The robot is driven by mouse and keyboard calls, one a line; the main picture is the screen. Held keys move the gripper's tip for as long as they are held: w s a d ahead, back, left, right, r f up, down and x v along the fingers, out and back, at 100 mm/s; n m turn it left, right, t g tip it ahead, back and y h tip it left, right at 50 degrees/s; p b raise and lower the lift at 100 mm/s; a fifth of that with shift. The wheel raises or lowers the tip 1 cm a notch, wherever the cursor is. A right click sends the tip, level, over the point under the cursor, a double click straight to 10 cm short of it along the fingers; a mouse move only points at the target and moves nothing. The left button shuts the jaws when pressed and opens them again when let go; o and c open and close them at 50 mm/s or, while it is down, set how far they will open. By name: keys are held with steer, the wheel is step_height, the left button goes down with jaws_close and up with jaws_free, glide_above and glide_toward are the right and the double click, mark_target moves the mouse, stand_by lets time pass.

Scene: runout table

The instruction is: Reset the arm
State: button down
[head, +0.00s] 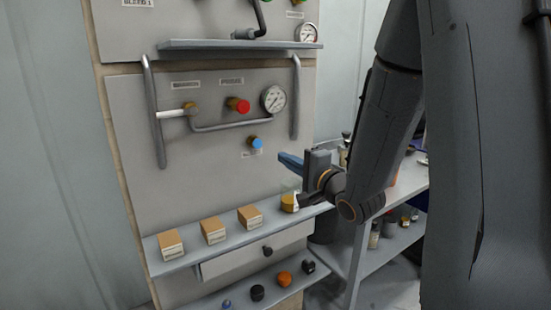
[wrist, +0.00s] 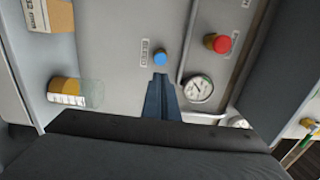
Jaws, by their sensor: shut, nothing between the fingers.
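My gripper (head: 290,162) is in front of the grey panel (head: 200,140), right of its middle. Its blue fingers are together with nothing between them. In the wrist view my gripper (wrist: 161,80) points at the panel, with the fingertips showing just below the blue knob (wrist: 160,58). The blue knob also shows in the head view (head: 255,142), left of the fingers. I cannot tell from these views whether the fingertips touch it. My arm reaches in from the right, bent at the joints.
A jar with yellow contents (head: 289,202) stands on the shelf (head: 190,255) beneath my gripper. Several small boxes (head: 212,230) stand left of it. A red knob (head: 238,105) and a gauge (head: 273,98) are above. A side table (head: 395,190) stands right.

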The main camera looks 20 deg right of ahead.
steer(key=shift+s+d, duration=0.15)
steer(key=shift+s, duration=0.4)
steer(key=s+d+f+n+g+h, duration=0.1)
steer(key=s+f+n+g+h, duration=0.25)
steer(key=f, duration=0.25)
steer(key=s+d+f+n+g+h, duration=0.1)
steer(key=s+f+n+g+h, duration=0.1)
steer(key=f+n+g, duration=0.3)
steer(key=s+a+f+n+g, duration=0.2)
steer(key=s+f+n+g, duration=0.1)
steer(key=s, duration=0.6)
steer(key=s+a+f+n+g, duration=0.2)
steer(key=s+f+n+g, duration=0.1)
steer(key=s, duration=0.7)
steer(key=shift+a+f+g, duration=0.25)
steer(key=shift+f+g, duration=0.15)
steer(key=shift+g, duration=0.45)
